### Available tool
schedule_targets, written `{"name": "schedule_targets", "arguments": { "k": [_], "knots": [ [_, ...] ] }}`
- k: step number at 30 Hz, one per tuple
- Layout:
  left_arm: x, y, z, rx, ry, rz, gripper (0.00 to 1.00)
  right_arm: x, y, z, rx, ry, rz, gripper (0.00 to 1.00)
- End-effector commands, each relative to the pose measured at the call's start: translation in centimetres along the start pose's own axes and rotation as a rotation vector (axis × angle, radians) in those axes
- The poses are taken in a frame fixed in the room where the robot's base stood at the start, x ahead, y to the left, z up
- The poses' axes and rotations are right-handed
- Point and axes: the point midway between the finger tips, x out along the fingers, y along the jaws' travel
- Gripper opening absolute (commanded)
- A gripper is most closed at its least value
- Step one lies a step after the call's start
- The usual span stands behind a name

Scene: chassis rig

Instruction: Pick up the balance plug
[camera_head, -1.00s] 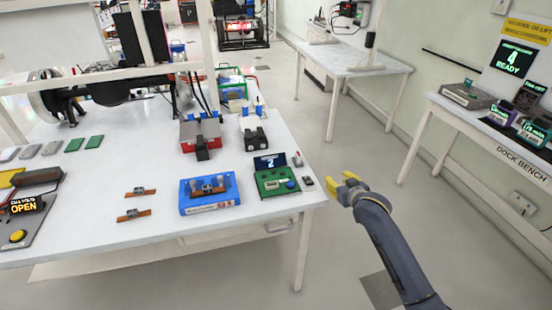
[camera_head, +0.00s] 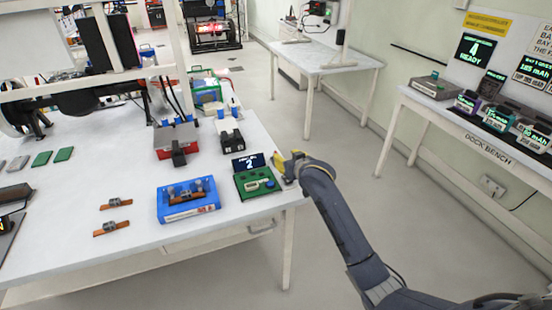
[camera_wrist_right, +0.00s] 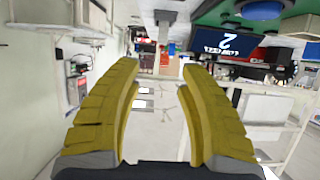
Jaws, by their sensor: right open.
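My right gripper (camera_head: 287,165) is at the table's right edge, beside the green board (camera_head: 248,193) with its small screen reading 2. Its yellow fingers also show in the right wrist view (camera_wrist_right: 160,110), spread apart with nothing between them. I cannot clearly identify the balance plug; small parts at the board's right side are hidden or too small to tell. In the right wrist view the green board (camera_wrist_right: 215,14), its blue knob (camera_wrist_right: 262,10) and its screen (camera_wrist_right: 225,42) show upside down at the upper right. My left gripper is not in view.
A blue tray (camera_head: 190,212) holding a brown-and-grey part stands left of the board. A red box (camera_head: 165,152) and a black block (camera_head: 231,140) stand behind. Two brown strips (camera_head: 112,228) lie at left. The floor right of the table is clear.

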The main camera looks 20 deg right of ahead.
Motion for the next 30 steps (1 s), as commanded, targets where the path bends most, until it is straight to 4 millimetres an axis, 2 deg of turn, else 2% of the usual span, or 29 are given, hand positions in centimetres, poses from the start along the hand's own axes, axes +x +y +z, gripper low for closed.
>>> {"name": "schedule_targets", "arguments": {
  "k": [6, 17, 30],
  "knots": [
    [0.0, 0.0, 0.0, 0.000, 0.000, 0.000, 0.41, 2.9, 0.1, -0.1, -0.001, 0.000, 0.001, 0.40],
    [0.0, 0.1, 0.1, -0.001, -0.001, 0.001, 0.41, 4.5, 0.0, 0.0, 0.000, 0.001, 0.000, 0.40],
    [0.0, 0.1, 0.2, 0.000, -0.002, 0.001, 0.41, 8.7, -0.2, 0.2, 0.000, 0.000, 0.000, 0.40]
  ]
}}
